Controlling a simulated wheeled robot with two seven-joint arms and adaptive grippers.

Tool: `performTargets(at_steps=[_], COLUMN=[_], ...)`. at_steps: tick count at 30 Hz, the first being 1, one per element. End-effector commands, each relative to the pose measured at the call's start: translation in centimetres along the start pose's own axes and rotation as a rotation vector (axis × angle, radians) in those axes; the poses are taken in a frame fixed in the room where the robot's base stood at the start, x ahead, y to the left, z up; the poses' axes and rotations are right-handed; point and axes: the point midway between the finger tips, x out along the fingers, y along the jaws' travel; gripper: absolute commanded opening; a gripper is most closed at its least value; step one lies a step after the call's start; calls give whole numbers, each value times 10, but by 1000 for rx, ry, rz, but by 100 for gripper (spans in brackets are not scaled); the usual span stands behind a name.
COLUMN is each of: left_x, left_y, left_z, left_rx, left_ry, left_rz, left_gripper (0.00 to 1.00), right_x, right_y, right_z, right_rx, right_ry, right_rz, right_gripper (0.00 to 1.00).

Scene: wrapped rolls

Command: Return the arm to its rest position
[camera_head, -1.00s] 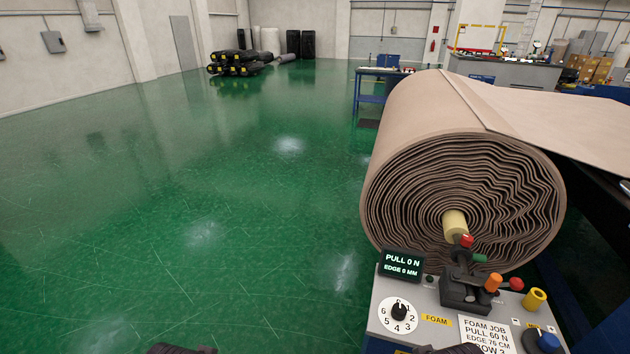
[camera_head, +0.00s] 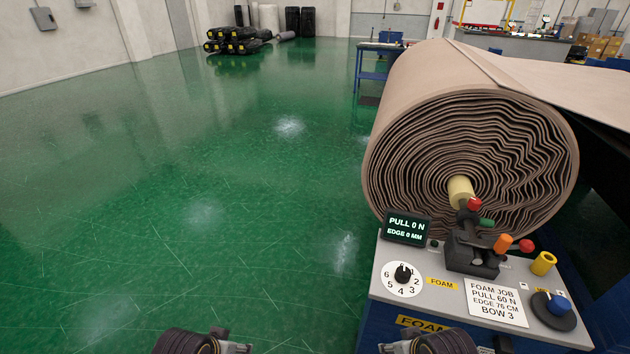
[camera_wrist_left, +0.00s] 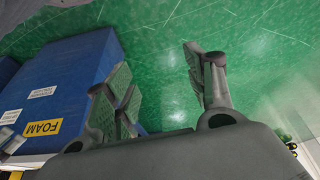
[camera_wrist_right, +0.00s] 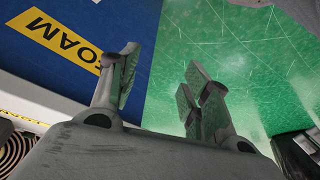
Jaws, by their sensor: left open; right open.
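Both of my arms show only at the bottom edge of the head view, the left one (camera_head: 195,342) at centre left and the right one (camera_head: 430,342) in front of the blue cabinet. In the left wrist view my left gripper (camera_wrist_left: 165,100) has its fingers apart with nothing between them. In the right wrist view my right gripper (camera_wrist_right: 160,95) is open and empty, with the blue cabinet side and green floor behind it. The fingertips are hard to make out in the head view.
A control console (camera_head: 385,270) stands at the lower right with a dial (camera_head: 403,273), a display (camera_head: 407,228), a lever block (camera_head: 472,250) and a blue knob (camera_head: 557,304). A large brown foam roll (camera_head: 400,130) is behind it. The green floor (camera_head: 180,200) at left is clear.

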Motion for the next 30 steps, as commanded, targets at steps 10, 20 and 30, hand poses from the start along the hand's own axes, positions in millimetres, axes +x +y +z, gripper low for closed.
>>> performTargets(at_steps=[10, 20, 30], left_x=[48, 88, 129], left_y=[8, 15, 23], left_z=[15, 28, 42], left_rx=[1, 1, -2], left_ry=[20, 38, 59], left_rz=[26, 52, 76], left_gripper=[55, 55, 55], right_x=[48, 88, 129], right_y=[-8, -15, -23], right_z=[15, 28, 42], right_rx=[-2, -1, 1], right_ry=[21, 39, 59], right_rz=[-26, -52, -76], right_gripper=[48, 48, 48])
